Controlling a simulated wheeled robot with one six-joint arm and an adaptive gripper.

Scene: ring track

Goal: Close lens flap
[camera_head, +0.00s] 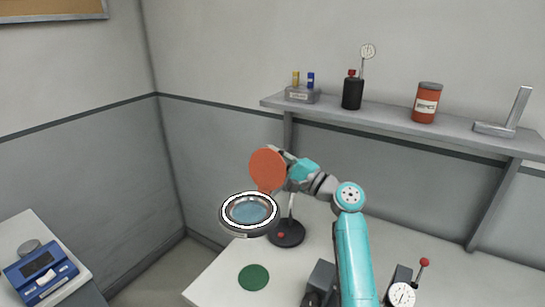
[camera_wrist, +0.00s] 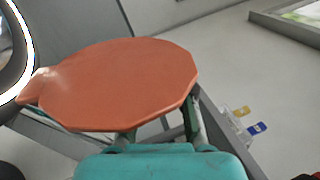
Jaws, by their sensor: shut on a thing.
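The lens flap is an orange disc (camera_head: 267,169) that stands up, open, at the back edge of a round magnifier lens (camera_head: 249,211) with a bright white ring. The lens sits on a stand with a dark round base (camera_head: 286,233). My gripper (camera_head: 285,160) is at the right side of the flap, shut on it. In the wrist view the flap (camera_wrist: 120,82) fills the middle, with my gripper's fingers (camera_wrist: 160,128) at its near edge and partly hidden by it. Part of the lens's white ring (camera_wrist: 20,60) shows at the left edge.
The white table (camera_head: 225,273) carries a green disc (camera_head: 253,277) and a dial gauge (camera_head: 402,293). A wall shelf (camera_head: 390,115) behind my arm holds a red jar (camera_head: 427,103), a black bottle (camera_head: 352,94) and a metal square (camera_head: 510,118). A blue scale (camera_head: 42,273) stands at left.

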